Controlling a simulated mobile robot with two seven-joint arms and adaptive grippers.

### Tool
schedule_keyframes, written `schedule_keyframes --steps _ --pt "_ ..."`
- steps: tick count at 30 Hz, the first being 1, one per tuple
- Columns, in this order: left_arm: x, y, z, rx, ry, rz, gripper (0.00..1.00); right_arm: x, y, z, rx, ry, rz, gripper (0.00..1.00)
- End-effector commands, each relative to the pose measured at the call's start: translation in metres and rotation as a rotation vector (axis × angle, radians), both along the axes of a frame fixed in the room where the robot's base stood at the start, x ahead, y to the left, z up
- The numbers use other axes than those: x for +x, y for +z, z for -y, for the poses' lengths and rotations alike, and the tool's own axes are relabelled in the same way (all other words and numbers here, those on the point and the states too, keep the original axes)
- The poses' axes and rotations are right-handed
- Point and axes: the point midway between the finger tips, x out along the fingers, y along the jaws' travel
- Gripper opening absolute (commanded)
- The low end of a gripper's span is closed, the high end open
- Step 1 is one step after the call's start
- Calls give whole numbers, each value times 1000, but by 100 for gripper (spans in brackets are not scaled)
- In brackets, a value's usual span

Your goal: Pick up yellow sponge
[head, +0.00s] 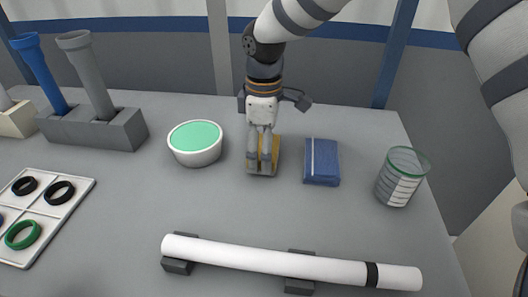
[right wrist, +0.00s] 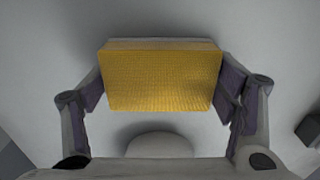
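The yellow sponge (head: 275,152) is at the middle of the grey table, partly hidden behind my right gripper (head: 261,163). In the right wrist view the yellow face of the sponge (right wrist: 160,82) fills the space between the two fingers, with a paler layer along its top edge. The finger pads lie against its left and right sides, so my right gripper looks shut on it. I cannot tell whether the sponge touches the table. My left gripper is not in view.
A bowl with a green inside (head: 195,142) stands left of the sponge, a blue folded cloth or pad (head: 322,162) right of it. A glass (head: 401,178) stands farther right. A white pipe (head: 285,262) lies in front on dark supports. A ring tray (head: 75,203) is at left.

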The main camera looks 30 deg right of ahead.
Motion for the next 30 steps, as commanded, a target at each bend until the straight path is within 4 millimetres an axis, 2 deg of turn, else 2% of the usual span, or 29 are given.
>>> schedule_keyframes --steps 11,14,17,24,30 --pt "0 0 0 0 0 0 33 -1 1 0 0 0 -2 55" --pt "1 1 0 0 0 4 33 0 10 0 1 0 -1 55" --pt "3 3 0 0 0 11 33 1 30 0 1 -1 4 55" --pt "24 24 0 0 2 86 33 -43 102 -30 -1 2 15 55" --pt "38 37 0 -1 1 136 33 -90 123 -63 -2 2 10 55"
